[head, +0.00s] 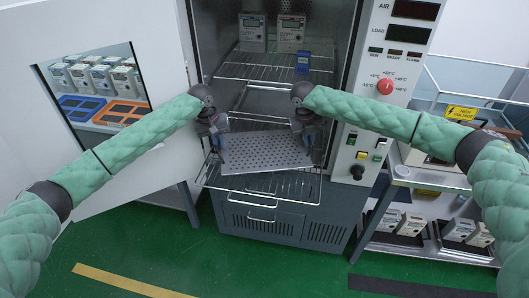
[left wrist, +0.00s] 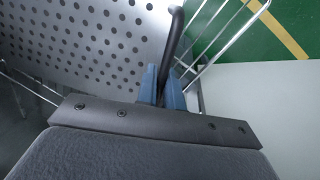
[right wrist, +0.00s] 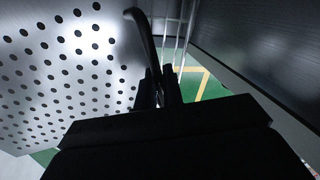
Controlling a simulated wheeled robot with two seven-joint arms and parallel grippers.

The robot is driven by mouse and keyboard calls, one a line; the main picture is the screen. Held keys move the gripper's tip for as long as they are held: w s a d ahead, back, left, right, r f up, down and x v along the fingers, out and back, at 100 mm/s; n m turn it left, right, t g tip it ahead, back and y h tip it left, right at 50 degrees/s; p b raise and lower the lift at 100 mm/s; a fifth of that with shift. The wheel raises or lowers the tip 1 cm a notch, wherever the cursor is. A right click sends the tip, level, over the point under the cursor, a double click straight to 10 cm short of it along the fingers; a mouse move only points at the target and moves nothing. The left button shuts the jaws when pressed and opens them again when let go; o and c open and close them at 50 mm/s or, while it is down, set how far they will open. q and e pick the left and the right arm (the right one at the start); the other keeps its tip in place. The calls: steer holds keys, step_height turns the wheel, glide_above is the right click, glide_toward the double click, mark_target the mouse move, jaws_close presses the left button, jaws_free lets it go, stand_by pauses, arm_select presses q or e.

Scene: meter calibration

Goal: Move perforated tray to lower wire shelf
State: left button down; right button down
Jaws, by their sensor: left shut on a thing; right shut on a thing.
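The perforated tray (head: 262,153) is a grey metal sheet with rows of holes, in the lower part of the open chamber. It looks slightly tilted in the head view. My left gripper (head: 218,150) is shut on the tray's dark handle at its left side; the blue fingers and handle show in the left wrist view (left wrist: 172,85). My right gripper (head: 307,132) is shut on the handle at the tray's right side, which shows in the right wrist view (right wrist: 148,45). The lower wire shelf (head: 275,190) sticks out of the chamber under the tray; whether they touch is unclear.
An upper wire shelf (head: 260,70) holds two meters (head: 291,30) and a blue device (head: 302,62). The open chamber door (head: 120,170) stands at left. The control panel (head: 385,90) is at right, beside a cart (head: 430,180) with meters on its lower level. The green floor (head: 150,250) in front is clear.

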arm_select(q)
steer(key=shift+s+r, duration=0.1)
steer(key=shift+r, duration=0.15)
arm_select(e)
steer(key=shift+s+r, duration=0.15)
steer(key=shift+r, duration=0.05)
